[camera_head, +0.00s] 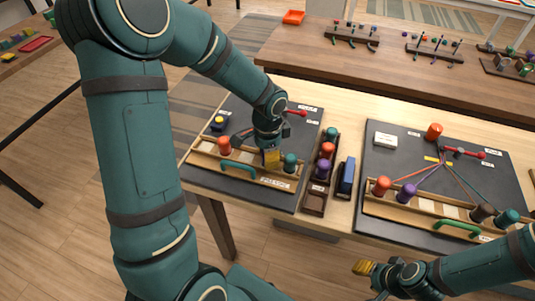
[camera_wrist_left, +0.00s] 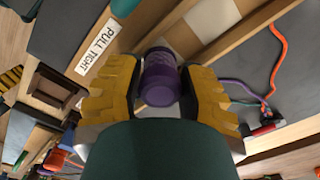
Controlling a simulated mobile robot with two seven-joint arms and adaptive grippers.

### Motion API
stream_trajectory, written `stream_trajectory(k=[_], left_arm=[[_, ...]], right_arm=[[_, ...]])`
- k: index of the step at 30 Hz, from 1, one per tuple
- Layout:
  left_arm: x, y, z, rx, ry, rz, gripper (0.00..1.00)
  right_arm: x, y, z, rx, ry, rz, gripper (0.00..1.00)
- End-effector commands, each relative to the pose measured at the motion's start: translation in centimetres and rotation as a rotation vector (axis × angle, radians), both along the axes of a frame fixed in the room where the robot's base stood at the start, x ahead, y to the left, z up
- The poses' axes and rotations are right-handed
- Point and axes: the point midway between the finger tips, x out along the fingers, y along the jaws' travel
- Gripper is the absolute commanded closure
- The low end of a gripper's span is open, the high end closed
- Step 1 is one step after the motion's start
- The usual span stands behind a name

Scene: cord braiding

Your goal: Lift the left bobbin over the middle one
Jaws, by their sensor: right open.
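A wooden rack on the left black board (camera_head: 312,113) holds a red bobbin (camera_head: 224,145) at its left and a teal bobbin (camera_head: 290,162) at its right. My left gripper (camera_head: 272,158) is low over the rack, between these two. In the left wrist view, its yellow fingers stand on both sides of a purple bobbin (camera_wrist_left: 160,80); whether they press on it is unclear. The head view hides this bobbin behind the gripper. A purple cord (camera_wrist_left: 238,92) and an orange cord (camera_wrist_left: 276,60) run to a red-ended clamp. My right gripper (camera_head: 368,270) is open and empty at the front.
A dark holder (camera_head: 315,200) with several spare bobbins and a blue block (camera_head: 346,176) stand right of the left board. A second black board (camera_head: 400,160) with a bobbin rack lies at the right. A green handle (camera_head: 238,169) fronts the left rack.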

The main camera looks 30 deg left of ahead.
Motion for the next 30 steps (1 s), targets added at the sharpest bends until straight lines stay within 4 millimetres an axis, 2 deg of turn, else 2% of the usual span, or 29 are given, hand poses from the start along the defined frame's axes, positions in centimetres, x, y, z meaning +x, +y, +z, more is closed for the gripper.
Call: stream_trajectory(k=[2,10,14,17,24,30], left_arm=[[0.0,0.0,0.0,0.0,0.0,0.0,0.38],[0.0,0.0,0.0,0.0,0.0,0.0,0.38],[0.0,0.0,0.7,0.0,-0.001,0.001,0.38],[0.1,0.0,2.1,0.001,-0.005,0.0,0.38],[0.1,0.0,7.0,0.001,-0.006,0.002,0.38],[0.1,-0.1,10.4,0.0,-0.004,0.0,0.38]], right_arm=[[0.0,0.0,0.0,0.0,0.0,0.0,0.53],[0.0,0.0,0.0,0.0,0.0,0.0,0.53],[0.0,0.0,0.0,0.0,0.0,0.0,0.53],[0.0,0.0,0.0,0.0,0.0,0.0,0.53],[0.0,0.0,0.0,0.0,0.0,0.0,0.53],[0.0,0.0,0.0,0.0,0.0,0.0,0.53]])
